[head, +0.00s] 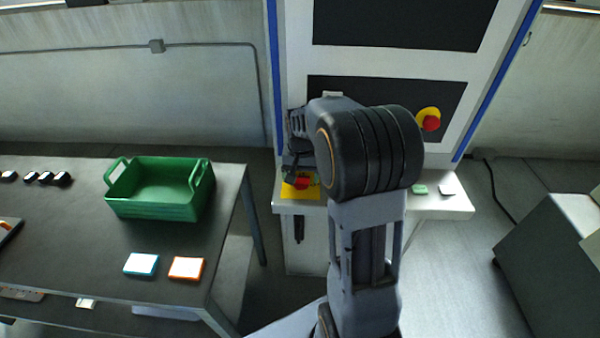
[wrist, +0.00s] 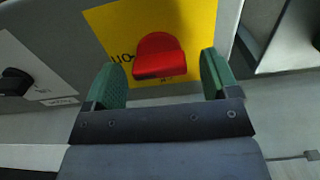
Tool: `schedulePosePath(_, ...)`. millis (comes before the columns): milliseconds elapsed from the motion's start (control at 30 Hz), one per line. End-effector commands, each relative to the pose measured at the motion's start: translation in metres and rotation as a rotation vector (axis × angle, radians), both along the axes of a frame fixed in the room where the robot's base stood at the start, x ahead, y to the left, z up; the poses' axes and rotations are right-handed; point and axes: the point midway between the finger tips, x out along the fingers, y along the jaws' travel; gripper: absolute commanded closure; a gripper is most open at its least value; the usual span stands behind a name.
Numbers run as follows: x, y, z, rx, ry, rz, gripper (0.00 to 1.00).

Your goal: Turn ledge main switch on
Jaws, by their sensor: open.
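The ledge main switch is a red knob (wrist: 158,56) on a yellow plate (wrist: 198,22), with part of the word "ON" showing beside it. In the head view the red knob (head: 302,183) and its yellow plate (head: 290,192) sit at the left end of the white ledge (head: 432,205), partly hidden by my arm. My gripper (wrist: 165,80) is open, with its green fingertips on either side of the red knob in the wrist view. I cannot tell whether a finger touches it. In the head view my gripper (head: 300,168) is mostly hidden by my wrist.
A black knob (wrist: 14,82) is on the grey panel at the left of the wrist view. A red emergency button (head: 431,123) is on the cabinet. A dark table (head: 70,255) with a green crate (head: 155,212) stands left. A grey box (head: 550,250) stands right.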

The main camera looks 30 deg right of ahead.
Motion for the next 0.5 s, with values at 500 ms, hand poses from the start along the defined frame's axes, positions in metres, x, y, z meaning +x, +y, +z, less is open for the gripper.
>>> schedulePosePath(500,0.001,0.0,0.078,-0.001,-0.005,0.0,0.19)
